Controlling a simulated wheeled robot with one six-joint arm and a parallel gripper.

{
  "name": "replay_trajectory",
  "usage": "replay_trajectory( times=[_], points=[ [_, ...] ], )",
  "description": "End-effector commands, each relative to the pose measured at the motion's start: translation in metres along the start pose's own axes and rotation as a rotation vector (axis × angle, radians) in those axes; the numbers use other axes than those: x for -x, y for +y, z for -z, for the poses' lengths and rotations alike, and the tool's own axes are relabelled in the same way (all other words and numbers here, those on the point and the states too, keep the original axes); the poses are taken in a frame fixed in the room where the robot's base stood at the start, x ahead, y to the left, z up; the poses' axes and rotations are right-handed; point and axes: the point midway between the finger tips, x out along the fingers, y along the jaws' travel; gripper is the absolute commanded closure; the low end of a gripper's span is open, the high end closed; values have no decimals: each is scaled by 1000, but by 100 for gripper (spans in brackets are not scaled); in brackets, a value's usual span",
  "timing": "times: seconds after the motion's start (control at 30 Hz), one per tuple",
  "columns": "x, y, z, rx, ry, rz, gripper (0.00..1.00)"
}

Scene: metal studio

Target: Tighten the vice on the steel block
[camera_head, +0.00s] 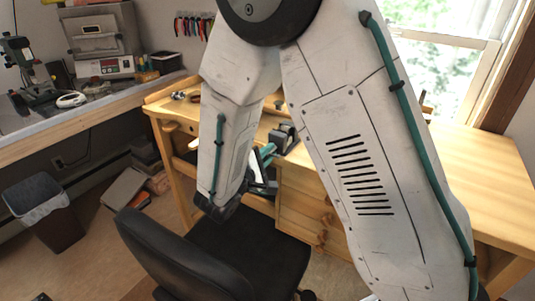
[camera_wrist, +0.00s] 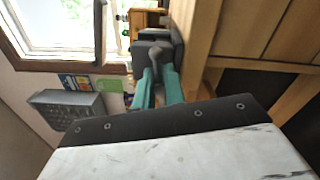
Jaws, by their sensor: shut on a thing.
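The dark grey vice (camera_head: 287,136) sits at the front edge of the wooden bench, partly hidden behind my arm. In the wrist view the vice (camera_wrist: 172,37) is ahead of my fingers, with a rounded grey handle part (camera_wrist: 155,54) facing me. My gripper (camera_head: 268,152) has teal fingers and reaches up to the vice from the front of the bench. In the wrist view my gripper (camera_wrist: 157,72) is closed on the handle part at its fingertips. I cannot make out the steel block in either view.
The wooden bench (camera_head: 465,165) has drawers under its top. A black office chair (camera_head: 200,258) stands close below my gripper. A waste bin (camera_head: 45,210) and boxes (camera_head: 125,188) are on the floor at left. A side counter (camera_head: 90,113) carries a small oven (camera_head: 100,42).

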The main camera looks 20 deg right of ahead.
Motion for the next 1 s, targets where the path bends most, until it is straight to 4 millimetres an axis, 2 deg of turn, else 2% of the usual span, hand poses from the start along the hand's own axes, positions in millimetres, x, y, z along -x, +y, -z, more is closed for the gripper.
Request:
replay_trajectory(
  times=[0.37, 0.4, 0.47, 0.77, 0.87, 1.0],
  points=[
    [1, -3, -1, 4, -1, 4, 100],
    [1, -3, -1, 4, -1, 4, 80],
    [1, -2, -1, 4, -1, 3, 67],
    [2, -1, 0, 1, 0, 1, 67],
    [12, -1, 0, 1, 2, 1, 67],
    [35, -1, 0, 2, 4, 0, 67]
  ],
)
